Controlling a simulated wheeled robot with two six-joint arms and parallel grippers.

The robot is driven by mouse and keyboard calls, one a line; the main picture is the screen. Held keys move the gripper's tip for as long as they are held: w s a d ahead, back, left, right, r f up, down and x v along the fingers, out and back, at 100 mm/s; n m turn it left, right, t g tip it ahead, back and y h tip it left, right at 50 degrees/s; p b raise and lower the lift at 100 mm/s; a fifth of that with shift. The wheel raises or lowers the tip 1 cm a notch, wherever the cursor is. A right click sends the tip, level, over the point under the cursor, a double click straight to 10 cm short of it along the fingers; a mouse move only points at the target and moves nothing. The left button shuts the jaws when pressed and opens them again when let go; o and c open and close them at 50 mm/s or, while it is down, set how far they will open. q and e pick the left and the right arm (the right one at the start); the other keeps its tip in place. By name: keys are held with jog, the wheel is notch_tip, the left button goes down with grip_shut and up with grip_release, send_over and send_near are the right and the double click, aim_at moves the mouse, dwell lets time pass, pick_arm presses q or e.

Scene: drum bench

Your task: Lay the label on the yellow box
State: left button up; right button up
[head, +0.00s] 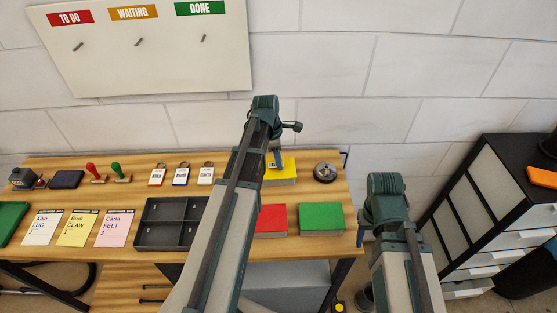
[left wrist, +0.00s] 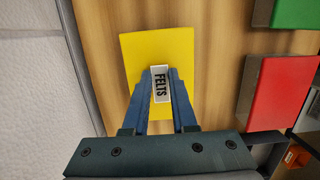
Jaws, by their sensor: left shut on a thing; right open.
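The yellow box (head: 288,174) lies at the back of the wooden bench, and its top fills the middle of the left wrist view (left wrist: 158,47). My left gripper (head: 277,163) is at the box, partly hiding it in the head view. In the left wrist view its blue fingers (left wrist: 160,92) are shut on a small white label (left wrist: 160,84) reading FELTS. The label is over the yellow top; I cannot tell whether it touches. My right gripper (head: 362,236) is open, beyond the bench's right end.
A red box (head: 271,219) and a green box (head: 321,217) sit in front of the yellow one. A round dark object (head: 325,172) stands to its right. A black divided tray (head: 160,236), cards and tags lie to the left. A drawer cabinet (head: 490,200) stands right.

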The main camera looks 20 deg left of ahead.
pick_arm(q)
jog(key=o, duration=0.8)
jog(key=shift+o, duration=0.2)
jog(key=shift+r, duration=0.1)
pick_arm(e)
jog(key=shift+r, duration=0.1)
pick_arm(q)
notch_tip(320, 180, up, 13)
jog(key=a+p, duration=0.2)
jog(key=p, duration=1.1)
jog(key=shift+s+r+p, duration=0.2)
jog(key=shift+s+p, duration=0.15)
jog(key=shift+s, duration=0.05)
pick_arm(e)
notch_tip(320, 180, up, 14)
jog(key=shift+f, duration=0.25)
pick_arm(q)
jog(key=shift+r, duration=0.1)
notch_tip(320, 180, up, 5)
jog(key=p, duration=0.5)
pick_arm(e)
notch_tip(320, 180, up, 5)
pick_arm(q)
jog(key=shift+s+f, duration=0.1)
jog(key=shift+f, duration=0.1)
pick_arm(e)
jog(key=shift+s+f, duration=0.1)
